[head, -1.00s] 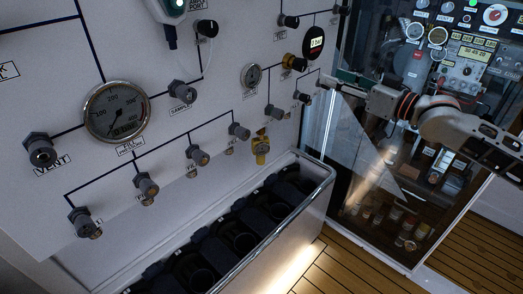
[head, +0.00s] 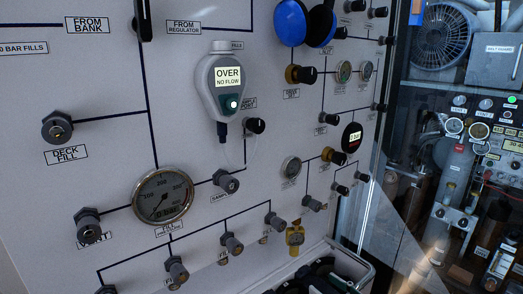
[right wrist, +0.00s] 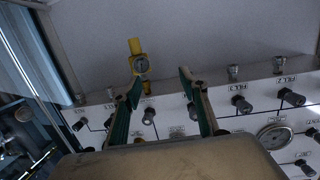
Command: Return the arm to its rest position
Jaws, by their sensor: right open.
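My right gripper (right wrist: 158,85) shows in the right wrist view with two green-padded fingers apart and nothing between them. It points toward the white fill panel (head: 100,185), which appears turned round in that view. A yellow fitting with a small gauge (right wrist: 141,64) appears beyond the fingers, and several dark knobs are behind and beside them. My left gripper is in neither current view.
The panel carries a round gauge (head: 163,195), a grey handheld meter (head: 222,85) reading "OVER NO FLOW", and several protruding knobs.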

